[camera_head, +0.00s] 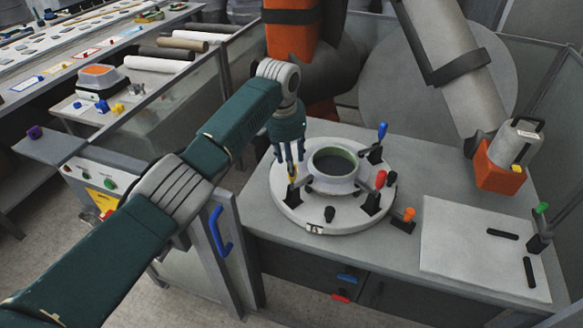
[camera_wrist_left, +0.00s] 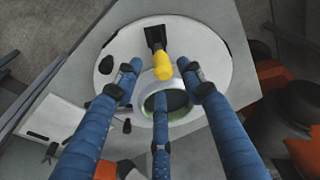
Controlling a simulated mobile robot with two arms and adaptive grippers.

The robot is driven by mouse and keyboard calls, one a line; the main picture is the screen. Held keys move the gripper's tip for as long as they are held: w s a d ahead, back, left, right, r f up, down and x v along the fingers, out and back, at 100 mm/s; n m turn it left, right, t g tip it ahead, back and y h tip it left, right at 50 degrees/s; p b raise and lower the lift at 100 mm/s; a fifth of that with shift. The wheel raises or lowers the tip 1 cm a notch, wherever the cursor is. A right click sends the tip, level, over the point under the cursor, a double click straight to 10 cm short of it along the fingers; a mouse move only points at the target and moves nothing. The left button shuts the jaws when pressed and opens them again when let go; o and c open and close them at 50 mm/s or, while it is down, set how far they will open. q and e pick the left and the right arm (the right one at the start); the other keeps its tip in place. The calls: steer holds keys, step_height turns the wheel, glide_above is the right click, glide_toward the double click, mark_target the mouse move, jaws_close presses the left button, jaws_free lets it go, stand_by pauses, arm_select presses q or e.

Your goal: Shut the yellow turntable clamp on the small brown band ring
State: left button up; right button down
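The round pale turntable (camera_head: 285,203) stands on the grey bench and carries several clamps with coloured handles. A pale ring (camera_head: 333,183) with a dark, greenish inside sits in its middle; no brown shows clearly. The yellow clamp (camera_head: 292,172) is at the ring's left side, partly behind my fingers. Its yellow handle (camera_wrist_left: 162,66) shows in the left wrist view on a black base. My left gripper (camera_head: 290,155) points down just above this clamp. In the left wrist view its fingers (camera_wrist_left: 159,78) are spread around the yellow handle, with visible gaps. My right gripper is not seen.
The blue-handled clamp (camera_head: 377,143), the red-handled clamp (camera_head: 376,190) and a black knob (camera_head: 330,213) surround the ring. An orange-handled clamp (camera_head: 405,219) is at the turntable's right. A white plate (camera_head: 470,250) lies farther right. A large orange machine arm (camera_head: 290,30) stands behind.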

arm_select(q)
step_height(320, 180, up, 7)
steer(key=s, duration=0.1)
steer(key=shift+a, duration=0.15)
steer(key=shift+s+f, duration=0.1)
